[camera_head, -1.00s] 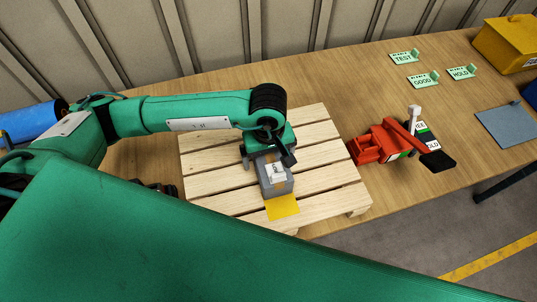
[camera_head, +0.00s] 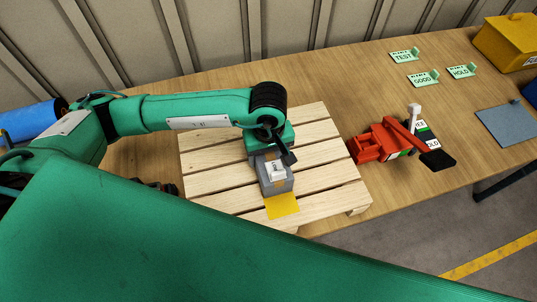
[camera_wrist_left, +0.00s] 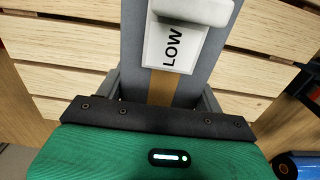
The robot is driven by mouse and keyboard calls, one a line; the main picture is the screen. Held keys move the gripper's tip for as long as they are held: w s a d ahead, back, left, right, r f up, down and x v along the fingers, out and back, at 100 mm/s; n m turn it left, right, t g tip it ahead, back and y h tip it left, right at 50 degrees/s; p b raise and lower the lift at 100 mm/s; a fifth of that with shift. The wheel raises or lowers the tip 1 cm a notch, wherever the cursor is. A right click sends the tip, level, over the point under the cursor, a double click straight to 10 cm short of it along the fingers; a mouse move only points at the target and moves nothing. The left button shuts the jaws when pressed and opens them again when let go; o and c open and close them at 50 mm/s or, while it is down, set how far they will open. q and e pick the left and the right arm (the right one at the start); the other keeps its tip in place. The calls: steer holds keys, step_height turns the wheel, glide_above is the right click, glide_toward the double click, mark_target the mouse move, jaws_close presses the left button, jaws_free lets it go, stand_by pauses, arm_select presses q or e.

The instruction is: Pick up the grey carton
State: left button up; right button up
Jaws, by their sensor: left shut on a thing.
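The grey carton (camera_head: 276,186) is on the wooden pallet (camera_head: 215,170), with a white label and a white block on its top. In the left wrist view the carton (camera_wrist_left: 201,60) has a tan strip and a label reading LOW (camera_wrist_left: 171,47). My left gripper (camera_head: 270,160) is over the carton's far end and shut on it, with a finger along each side in the wrist view. The carton looks level, and I cannot tell whether it is clear of the slats. A large green arm part of mine fills the lower left. My right gripper is not seen.
A yellow square (camera_head: 282,206) lies at the pallet's near edge. A red press-like device (camera_head: 380,143) stands right of the pallet. Small green signs (camera_head: 423,79), a blue-grey mat (camera_head: 505,126) and a yellow box (camera_head: 507,43) are farther right. Bare table lies between.

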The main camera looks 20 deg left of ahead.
arm_select(q)
step_height(320, 180, up, 20)
steer(key=b, duration=0.4)
steer(key=shift+f+b, duration=0.15)
steer(key=shift+b, duration=0.2)
